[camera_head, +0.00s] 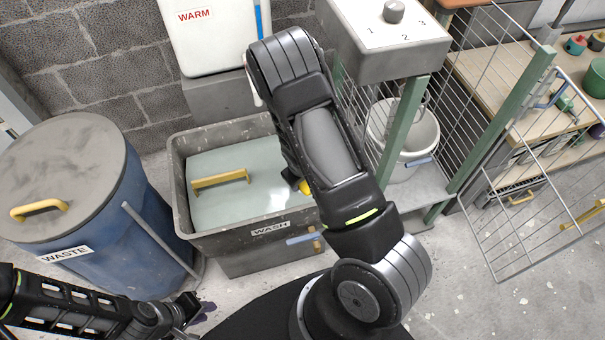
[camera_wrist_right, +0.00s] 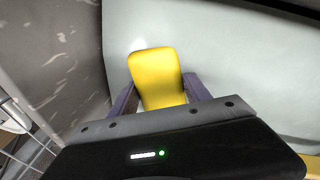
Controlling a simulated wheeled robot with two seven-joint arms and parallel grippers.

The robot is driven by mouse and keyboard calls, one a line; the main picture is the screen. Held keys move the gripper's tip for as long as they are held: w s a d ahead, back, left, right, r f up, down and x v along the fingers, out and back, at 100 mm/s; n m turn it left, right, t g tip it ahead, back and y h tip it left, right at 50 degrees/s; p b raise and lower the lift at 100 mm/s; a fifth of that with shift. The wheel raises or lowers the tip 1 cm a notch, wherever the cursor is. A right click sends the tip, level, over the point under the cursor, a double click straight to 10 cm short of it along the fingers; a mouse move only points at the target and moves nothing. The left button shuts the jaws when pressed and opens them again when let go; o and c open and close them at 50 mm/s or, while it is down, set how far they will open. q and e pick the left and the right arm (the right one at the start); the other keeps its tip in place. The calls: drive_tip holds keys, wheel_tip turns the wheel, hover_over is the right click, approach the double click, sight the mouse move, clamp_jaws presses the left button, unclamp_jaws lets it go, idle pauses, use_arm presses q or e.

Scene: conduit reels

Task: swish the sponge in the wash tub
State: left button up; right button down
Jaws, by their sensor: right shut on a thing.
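The grey wash tub (camera_head: 181,205), labelled WASH, stands in the middle of the head view. A smooth pale surface (camera_head: 215,170) lies inside its rim; I cannot tell whether it is water or a cover. A yellow bar handle (camera_head: 220,179) sits on or over it. My right gripper (camera_wrist_right: 160,92) is shut on a yellow block, seemingly the sponge (camera_wrist_right: 157,74), between its purple fingers. A bit of yellow (camera_head: 305,187) shows beside my right arm, over the tub's right side. The arm hides most of that gripper. My left gripper (camera_head: 203,311) is low at the left, its opening unclear.
A blue waste bin (camera_head: 88,215) with a grey lid stands left of the tub. A white WARM tank (camera_head: 212,40) is behind it. A numbered dial box (camera_head: 385,38), wire rack and white bucket (camera_head: 420,135) stand right. Bare floor lies at lower right.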

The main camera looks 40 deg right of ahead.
drive_tip(key=w+d+b, duration=0.2)
drive_tip(key=w+b, duration=0.1)
drive_tip(key=w, duration=0.4)
drive_tip(key=shift+d, duration=0.25)
drive_tip(key=s, duration=0.2)
drive_tip(key=s+a+p, duration=0.1)
drive_tip(key=s, duration=0.1)
drive_tip(key=s+a, duration=0.1)
drive_tip(key=s, duration=0.1)
drive_tip(key=shift+s+a+r+p, duration=0.1)
drive_tip(key=shift+s+a+p, duration=0.05)
drive_tip(key=shift+p, duration=0.15)
drive_tip(key=shift+s+a, duration=0.1)
drive_tip(key=shift+s, duration=0.25)
